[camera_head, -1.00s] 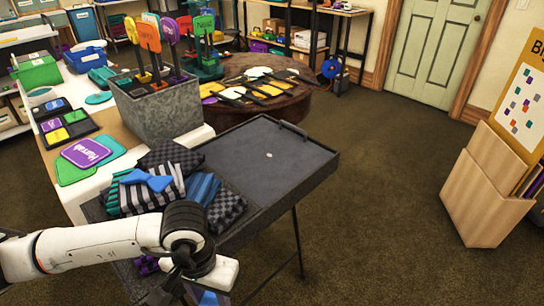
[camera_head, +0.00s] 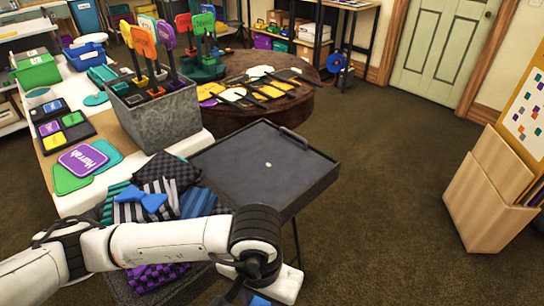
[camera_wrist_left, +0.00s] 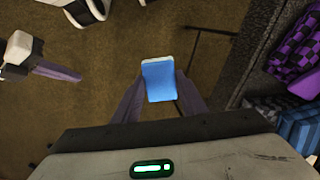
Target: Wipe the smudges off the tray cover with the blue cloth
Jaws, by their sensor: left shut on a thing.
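The tray cover (camera_head: 225,170) is a dark grey panel with a raised rim and a handle at its far edge. One small pale smudge (camera_head: 268,165) shows near its middle. My left gripper (camera_wrist_left: 158,88) is shut on the blue cloth (camera_wrist_left: 158,80), a small pad with a pale edge. In the wrist view the cloth hangs over the carpet, apart from the cover. In the head view a bit of the cloth (camera_head: 259,300) shows at the bottom edge, nearer than the cover. A white and dark part at the wrist view's left looks like my right gripper (camera_wrist_left: 55,72); its jaws are unclear.
Folded patterned fabrics and a blue bow tie (camera_head: 143,199) lie left of the cover, partly behind my arm. A grey metal bin (camera_head: 160,115) with colored paddles stands behind them. A round table (camera_head: 270,95) is beyond the cover. Carpet is open to the right.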

